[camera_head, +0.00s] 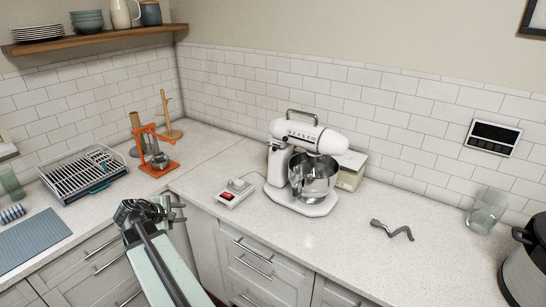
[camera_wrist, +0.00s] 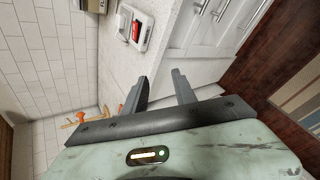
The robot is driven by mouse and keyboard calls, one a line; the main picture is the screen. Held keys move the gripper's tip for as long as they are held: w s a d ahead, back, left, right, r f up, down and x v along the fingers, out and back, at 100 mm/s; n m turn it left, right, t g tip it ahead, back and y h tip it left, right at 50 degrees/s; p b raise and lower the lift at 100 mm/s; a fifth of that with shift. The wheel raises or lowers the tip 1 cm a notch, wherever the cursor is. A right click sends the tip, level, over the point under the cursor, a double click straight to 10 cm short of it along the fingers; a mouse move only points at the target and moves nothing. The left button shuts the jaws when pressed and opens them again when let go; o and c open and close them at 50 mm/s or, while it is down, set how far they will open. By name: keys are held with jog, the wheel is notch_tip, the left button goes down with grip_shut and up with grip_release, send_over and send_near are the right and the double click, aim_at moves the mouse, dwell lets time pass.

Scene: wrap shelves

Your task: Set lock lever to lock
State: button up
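A white stand mixer (camera_head: 292,150) with a steel bowl (camera_head: 313,177) stands on the counter near the back wall, its head level over the bowl. I cannot clearly make out a lock lever on it or its setting. A small white device (camera_head: 235,192) with a red part lies on the counter left of the mixer; it also shows at the top of the wrist view (camera_wrist: 134,27). My gripper (camera_head: 180,207) is by the counter's front edge, left of and nearer than that device. In the wrist view its two fingers (camera_wrist: 158,78) stand apart with nothing between them.
An orange press (camera_head: 160,160) and a dish rack (camera_head: 85,172) stand on the left counter. A grey dough hook (camera_head: 392,230) lies right of the mixer. A glass (camera_head: 486,212) and a dark-lidded pot (camera_head: 528,262) stand far right. Counter between mixer and hook is clear.

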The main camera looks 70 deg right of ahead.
jog(key=s+d+r+n+g+h+b, duration=0.1)
jog(key=s+d+r+n+h, duration=0.15)
jog(key=s+d, duration=0.5)
jog(key=s+d+r+n+g+h, duration=0.2)
jog(key=s+d+r, duration=0.25)
jog(key=d, duration=0.65)
jog(key=n+g+h+b, duration=0.1)
jog(key=n+h, duration=0.2)
jog(key=n, duration=0.1)
send_near(273, 149)
jog(key=w+x, duration=0.1)
jog(key=x, duration=0.6)
jog(key=s+x, duration=0.1)
jog(key=x, duration=0.2)
jog(key=shift+f, duration=0.2)
grip_shut()
